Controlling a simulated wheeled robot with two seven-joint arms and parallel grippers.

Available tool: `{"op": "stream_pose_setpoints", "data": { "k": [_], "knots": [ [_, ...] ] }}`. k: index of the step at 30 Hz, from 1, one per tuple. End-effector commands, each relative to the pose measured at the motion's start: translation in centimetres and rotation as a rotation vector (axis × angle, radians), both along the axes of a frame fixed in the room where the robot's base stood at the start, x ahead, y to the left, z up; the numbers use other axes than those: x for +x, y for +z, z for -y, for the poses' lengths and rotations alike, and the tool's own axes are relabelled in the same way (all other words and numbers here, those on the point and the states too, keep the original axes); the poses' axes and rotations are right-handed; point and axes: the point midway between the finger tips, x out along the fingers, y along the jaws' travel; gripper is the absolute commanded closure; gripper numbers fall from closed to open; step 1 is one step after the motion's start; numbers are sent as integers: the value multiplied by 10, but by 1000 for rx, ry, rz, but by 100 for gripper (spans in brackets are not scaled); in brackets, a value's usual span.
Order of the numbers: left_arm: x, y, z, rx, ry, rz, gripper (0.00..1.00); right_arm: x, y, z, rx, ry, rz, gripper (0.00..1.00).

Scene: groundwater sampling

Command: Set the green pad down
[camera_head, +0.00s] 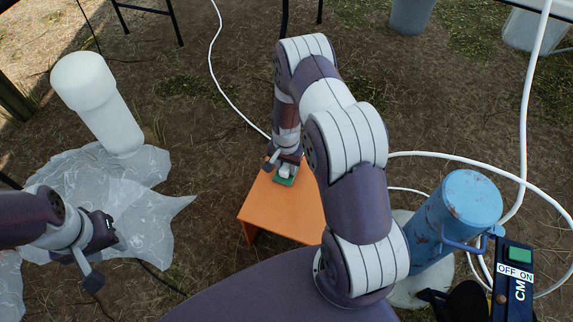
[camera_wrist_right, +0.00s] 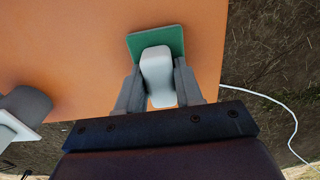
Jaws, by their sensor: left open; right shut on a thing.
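The green pad (camera_head: 284,180) is over the top of the small orange table in the head view. It also shows in the right wrist view (camera_wrist_right: 174,39), with a white grip block on it. My right gripper (camera_wrist_right: 158,85) is shut on this white block, one finger on each side. The pad looks flat and close to the orange table (camera_head: 285,213); I cannot tell whether it touches. The table top fills much of the right wrist view (camera_wrist_right: 70,50). My left gripper (camera_head: 105,258) is open and empty, over the plastic sheet at the left.
A white cylinder (camera_head: 98,105) stands at the back left by the clear plastic sheet (camera_head: 120,190). A blue cylinder (camera_head: 465,205) and a dark control box with a green switch (camera_head: 512,275) are at the right. A white hose (camera_head: 450,156) loops over the ground.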

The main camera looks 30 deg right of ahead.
Motion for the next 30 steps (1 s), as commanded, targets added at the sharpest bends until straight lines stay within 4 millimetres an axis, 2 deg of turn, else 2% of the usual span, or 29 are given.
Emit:
{"op": "stream_pose_setpoints", "data": {
  "k": [1,3,8,11,14,21,28,30],
  "knots": [
    [0,0,0,0,0,0,57,0,-1,0,0,0,0,54],
    [0,0,0,0,0,0,57,0,0,0,0,0,0,39],
    [0,0,0,0,0,0,57,0,0,0,1,0,-1,39],
    [0,4,0,0,0,0,57,0,7,0,0,0,0,39],
    [0,18,0,0,0,-1,57,0,29,0,-1,0,1,39],
    [0,51,0,0,0,0,57,0,94,0,0,0,1,39],
    [0,62,0,0,0,0,57,0,126,-2,0,11,3,39],
    [0,63,0,0,0,-1,57,-2,150,-9,-4,77,16,39]
  ]
}}
